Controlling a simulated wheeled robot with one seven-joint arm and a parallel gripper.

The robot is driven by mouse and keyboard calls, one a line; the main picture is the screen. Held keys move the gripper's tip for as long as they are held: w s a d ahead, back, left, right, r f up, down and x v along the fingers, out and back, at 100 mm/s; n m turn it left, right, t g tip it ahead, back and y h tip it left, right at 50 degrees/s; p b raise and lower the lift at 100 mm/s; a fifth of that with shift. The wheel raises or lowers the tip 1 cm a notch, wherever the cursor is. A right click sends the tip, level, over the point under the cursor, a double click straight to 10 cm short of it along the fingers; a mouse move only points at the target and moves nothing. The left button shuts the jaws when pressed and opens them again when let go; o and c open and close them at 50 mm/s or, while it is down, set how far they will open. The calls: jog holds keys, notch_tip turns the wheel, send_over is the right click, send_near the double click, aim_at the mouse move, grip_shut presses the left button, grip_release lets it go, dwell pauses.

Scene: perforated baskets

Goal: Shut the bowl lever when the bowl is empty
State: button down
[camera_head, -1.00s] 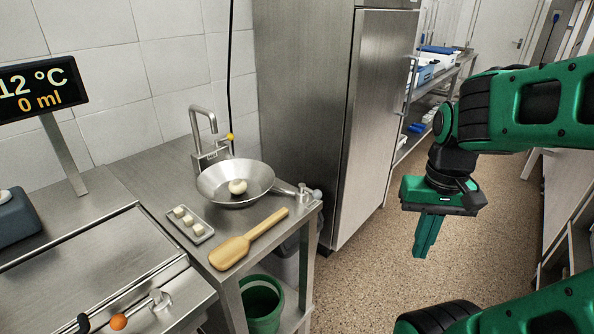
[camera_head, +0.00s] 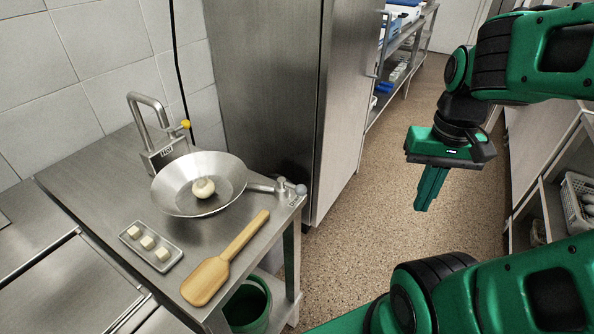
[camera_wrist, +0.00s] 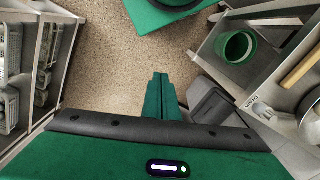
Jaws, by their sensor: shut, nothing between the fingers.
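A wide metal bowl (camera_head: 176,192) stands on the steel table in the head view, with one whitish round lump (camera_head: 203,188) in it. A short arm runs from its right side to a small metal fitting with a grey knob (camera_head: 300,189) near the table's right edge. I cannot tell whether this fitting is the bowl lever or how it is set. My gripper (camera_head: 422,208) is shut and empty, pointing down over the floor, well to the right of the table. In the wrist view the shut fingers (camera_wrist: 160,76) show, and part of the bowl (camera_wrist: 313,125) is at the right edge.
A tap with a yellow knob (camera_head: 185,124) stands behind the bowl. A small tray (camera_head: 172,265) of white cubes and a wooden spatula (camera_head: 207,280) lie in front. A green bucket (camera_head: 262,290) is under the table. A steel cabinet (camera_head: 265,80) stands behind. Floor is free below my gripper.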

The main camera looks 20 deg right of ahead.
aim_at(293, 187)
jog(key=w+a+r+n+g, duration=0.1)
jog(key=w+a, duration=0.4)
jog(key=w, duration=0.4)
jog(key=w+a+r+n+g, duration=0.1)
jog(key=w+a, duration=0.4)
jog(key=w, duration=0.5)
jog(key=w+a+r+g, duration=0.1)
jog(key=w+a+r, duration=0.1)
jog(key=w+a, duration=0.5)
jog(key=shift+y, duration=0.4)
jog(key=shift+s+d+x, duration=0.1)
jog(key=shift+s+x, duration=0.15)
jog(key=shift+x, duration=1.4)
jog(key=shift+s+d+x, duration=0.1)
jog(key=shift+s+x, duration=0.15)
jog(key=shift+x, duration=1.4)
jog(key=shift+s+d+x, duration=0.1)
jog(key=shift+s+x, duration=0.15)
jog(key=shift+x, duration=1.4)
jog(key=shift+r, duration=0.15)
